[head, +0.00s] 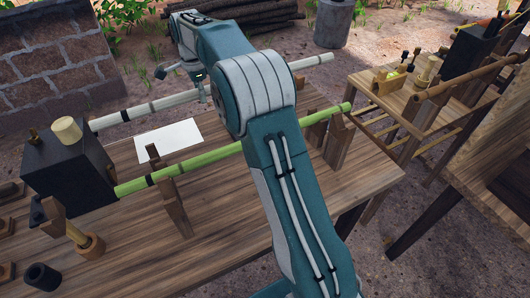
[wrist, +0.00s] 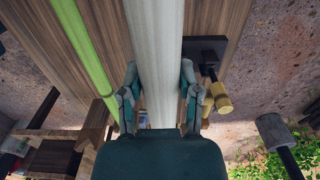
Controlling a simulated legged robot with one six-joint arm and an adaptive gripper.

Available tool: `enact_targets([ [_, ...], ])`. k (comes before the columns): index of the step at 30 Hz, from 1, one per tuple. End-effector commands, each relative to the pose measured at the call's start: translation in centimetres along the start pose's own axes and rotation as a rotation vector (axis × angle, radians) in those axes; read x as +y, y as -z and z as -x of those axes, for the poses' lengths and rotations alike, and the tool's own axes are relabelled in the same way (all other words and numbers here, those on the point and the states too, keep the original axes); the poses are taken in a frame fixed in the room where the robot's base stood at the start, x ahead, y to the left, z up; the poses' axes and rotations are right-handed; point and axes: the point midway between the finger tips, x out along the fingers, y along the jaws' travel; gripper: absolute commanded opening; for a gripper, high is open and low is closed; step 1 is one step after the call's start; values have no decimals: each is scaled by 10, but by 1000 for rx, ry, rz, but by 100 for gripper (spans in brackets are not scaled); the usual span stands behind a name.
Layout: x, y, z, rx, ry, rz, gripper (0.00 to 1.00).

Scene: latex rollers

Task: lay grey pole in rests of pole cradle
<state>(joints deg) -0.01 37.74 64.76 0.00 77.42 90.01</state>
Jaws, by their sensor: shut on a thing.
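The grey pole (head: 312,62) runs above the back of the table, with dark bands near its left part. My gripper (head: 205,88) is shut on it near its middle; in the wrist view the fingers (wrist: 160,72) press both sides of the pole (wrist: 157,35). The pole's left end is close to the black box (head: 70,165). Wooden uprights, seemingly the pole cradle (head: 172,198), stand on the table nearer me, with a second set at right (head: 338,142). A green pole (head: 225,155) runs across them. My arm hides part of both poles.
A white sheet (head: 168,139) lies on the wooden table (head: 215,205) between the poles. A cream knob (head: 67,130) tops the black box. Small wooden and dark pieces crowd the left edge. Another bench (head: 400,105) stands at right.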

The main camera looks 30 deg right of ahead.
Motion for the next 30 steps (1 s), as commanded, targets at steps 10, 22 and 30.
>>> enact_targets([
  [10, -4, 0, 1, 0, 1, 0, 0],
  [22, -4, 0, -8, 0, 0, 0, 0],
  [30, -4, 0, -22, 0, -1, 0, 0],
])
